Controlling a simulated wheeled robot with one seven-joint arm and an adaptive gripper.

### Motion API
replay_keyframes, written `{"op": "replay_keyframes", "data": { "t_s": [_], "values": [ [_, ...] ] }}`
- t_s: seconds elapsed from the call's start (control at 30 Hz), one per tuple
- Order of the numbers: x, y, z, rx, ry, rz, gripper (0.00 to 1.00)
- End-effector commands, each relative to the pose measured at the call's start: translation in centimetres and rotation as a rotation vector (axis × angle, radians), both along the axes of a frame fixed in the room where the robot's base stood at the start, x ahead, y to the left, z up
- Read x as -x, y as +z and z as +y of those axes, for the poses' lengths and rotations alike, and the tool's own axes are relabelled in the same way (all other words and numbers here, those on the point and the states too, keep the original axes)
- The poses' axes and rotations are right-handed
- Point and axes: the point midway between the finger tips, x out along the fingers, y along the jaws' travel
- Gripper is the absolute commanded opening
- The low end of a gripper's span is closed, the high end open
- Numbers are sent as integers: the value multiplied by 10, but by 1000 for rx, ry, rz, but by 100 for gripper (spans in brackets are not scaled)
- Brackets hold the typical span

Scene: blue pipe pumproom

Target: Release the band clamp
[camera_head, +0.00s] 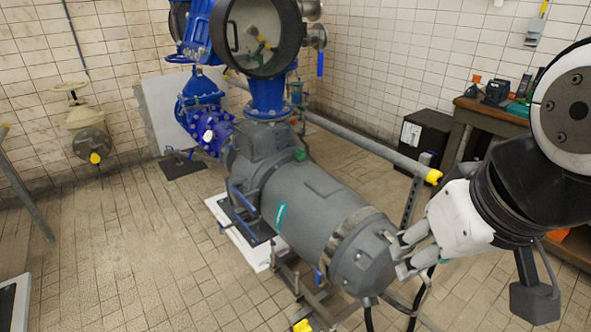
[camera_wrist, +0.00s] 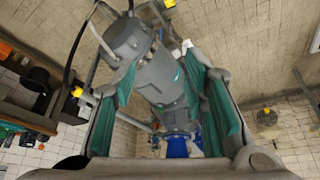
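A large grey motor (camera_head: 310,205) lies along the middle of the head view, with a darker, brownish band (camera_head: 350,232) around its near end, which looks like the band clamp. No latch or screw on the band can be made out. My gripper (camera_head: 401,257) is to the right of the motor's rounded end cap, its fingers pointing at it. In the wrist view my gripper (camera_wrist: 160,78) has its teal-padded fingers wide apart with nothing held between them. The motor (camera_wrist: 160,80) shows beyond and between them; contact cannot be told.
A grey rail with a yellow end (camera_head: 433,177) passes behind my gripper. Black hoses hang below the motor's end. A workbench (camera_head: 490,112) with tools and a black cabinet (camera_head: 425,135) stand at the right. Blue pipework (camera_head: 267,95) rises behind the motor.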

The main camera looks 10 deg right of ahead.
Motion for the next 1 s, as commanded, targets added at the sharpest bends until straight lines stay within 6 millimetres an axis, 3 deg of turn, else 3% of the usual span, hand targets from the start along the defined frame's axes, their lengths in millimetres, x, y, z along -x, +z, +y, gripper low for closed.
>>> {"op": "replay_keyframes", "data": {
  "t_s": [0.4, 0.43, 0.57, 0.67, 1.0],
  "values": [
    [0, 0, 0, 0, 0, 0, 40],
    [0, 0, 0, 0, 0, 0, 33],
    [-11, -4, -1, 11, 4, 8, 33],
    [-37, -14, -4, 40, 15, 28, 33],
    [-183, -83, -9, 182, 109, 128, 33]
  ]
}}
